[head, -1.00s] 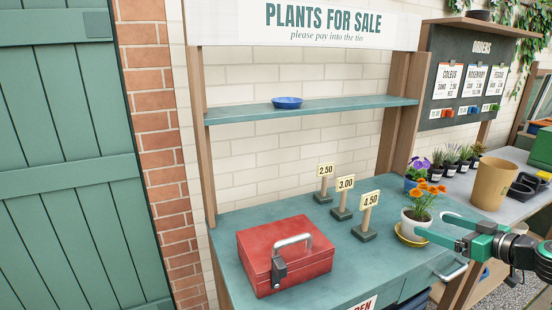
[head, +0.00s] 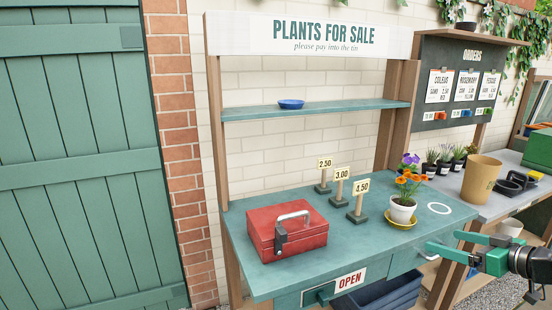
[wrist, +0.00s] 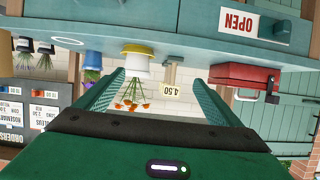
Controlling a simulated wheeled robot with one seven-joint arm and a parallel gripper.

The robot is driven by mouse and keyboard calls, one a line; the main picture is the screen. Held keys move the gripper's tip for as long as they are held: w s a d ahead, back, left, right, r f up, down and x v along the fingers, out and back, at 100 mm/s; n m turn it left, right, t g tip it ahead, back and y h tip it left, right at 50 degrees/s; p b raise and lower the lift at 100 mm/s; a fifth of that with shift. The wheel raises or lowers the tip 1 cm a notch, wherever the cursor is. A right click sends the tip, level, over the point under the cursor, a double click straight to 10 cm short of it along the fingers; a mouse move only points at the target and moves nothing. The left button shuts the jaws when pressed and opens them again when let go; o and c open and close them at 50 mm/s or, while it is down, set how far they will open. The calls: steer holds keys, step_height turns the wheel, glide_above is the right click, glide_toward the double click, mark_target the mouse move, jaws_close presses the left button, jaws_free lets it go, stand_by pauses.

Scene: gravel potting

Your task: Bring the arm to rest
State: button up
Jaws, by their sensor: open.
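My gripper (head: 441,241) is at the right of the head view, by the front right corner of the green sales counter (head: 345,225). Its two green fingers are apart, with nothing between them that I can see it holding. In the wrist view my gripper (wrist: 158,77) also shows open, and the scene appears upside down. The white pot (head: 402,211) with orange flowers stands upright on a yellow saucer (head: 388,222), apart from the fingers.
A red cash tin (head: 287,240) and several price signs (head: 341,187) stand on the counter. A white ring (head: 439,209) marks a bare spot. A brown pot (head: 481,180) and black trays (head: 512,184) are on the grey bench. A blue crate (head: 385,294) sits below.

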steer(key=s+a+f+m+g+h, duration=0.1)
steer(key=s+a+f+g, duration=0.3)
steer(key=s+a+g, duration=0.45)
steer(key=s+r+m+g+h, duration=0.2)
steer(key=s+r+m, duration=0.1)
steer(key=s, duration=0.6)
steer(key=s+r+m+g+h, duration=0.1)
steer(key=s+r+m+g, duration=0.1)
steer(key=s+m, duration=0.4)
steer(key=s+r, duration=0.1)
steer(key=s, duration=0.2)
steer(key=shift+d+h, duration=0.2)
steer(key=shift+h, duration=0.2)
